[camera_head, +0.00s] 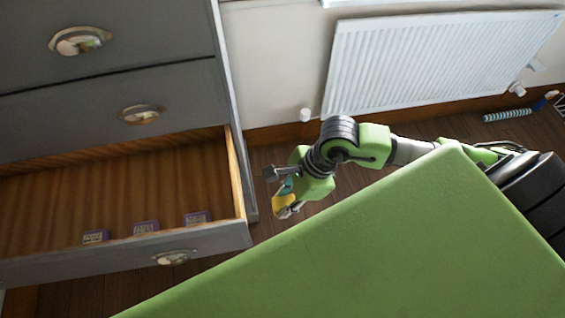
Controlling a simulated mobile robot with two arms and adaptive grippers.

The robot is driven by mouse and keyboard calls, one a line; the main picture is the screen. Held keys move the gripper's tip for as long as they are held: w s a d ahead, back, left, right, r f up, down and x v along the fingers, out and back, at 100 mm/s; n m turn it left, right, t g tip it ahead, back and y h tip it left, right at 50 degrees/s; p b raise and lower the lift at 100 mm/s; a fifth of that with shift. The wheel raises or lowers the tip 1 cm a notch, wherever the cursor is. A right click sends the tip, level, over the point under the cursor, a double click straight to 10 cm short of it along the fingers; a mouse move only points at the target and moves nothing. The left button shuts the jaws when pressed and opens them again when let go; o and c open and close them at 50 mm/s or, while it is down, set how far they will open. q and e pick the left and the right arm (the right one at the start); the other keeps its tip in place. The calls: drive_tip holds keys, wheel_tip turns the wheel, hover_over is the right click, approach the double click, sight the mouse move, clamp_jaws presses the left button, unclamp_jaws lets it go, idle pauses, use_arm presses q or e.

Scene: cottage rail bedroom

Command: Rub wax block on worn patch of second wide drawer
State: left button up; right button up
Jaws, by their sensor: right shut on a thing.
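A grey chest of drawers stands at the left with one wide drawer (75,187) pulled open; its wooden inside shows. I cannot make out a worn patch on it. Two shut drawers, an upper one (135,35) and a lower one (60,115), are above it. My right gripper (283,192) is shut on a small yellow block (284,203), which looks like the wax block. It is to the right of the open drawer's side wall (236,175), apart from it in the picture. My fingers partly hide the block. My left gripper is not in view.
Several small purple boxes, one at the right (198,218), lie in the drawer near its front. A white radiator (430,65) hangs on the back wall. A striped handled thing (507,115) lies on the floor at the right. Dark floor shows between chest and arm.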

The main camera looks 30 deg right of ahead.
drive_tip(key=shift+a, duration=0.3)
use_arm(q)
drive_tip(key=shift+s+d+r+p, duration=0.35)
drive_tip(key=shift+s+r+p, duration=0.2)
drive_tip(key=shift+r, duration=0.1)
use_arm(e)
drive_tip(key=a, duration=0.2)
drive_tip(key=w+a, duration=0.1)
drive_tip(key=a, duration=0.1)
drive_tip(key=shift+w+a, duration=0.15)
drive_tip(key=shift+a, duration=0.2)
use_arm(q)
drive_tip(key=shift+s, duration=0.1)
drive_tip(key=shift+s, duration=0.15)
use_arm(e)
drive_tip(key=shift+a, duration=0.2)
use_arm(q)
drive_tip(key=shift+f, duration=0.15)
use_arm(e)
drive_tip(key=shift+w+a, duration=0.3)
drive_tip(key=shift+a, duration=0.5)
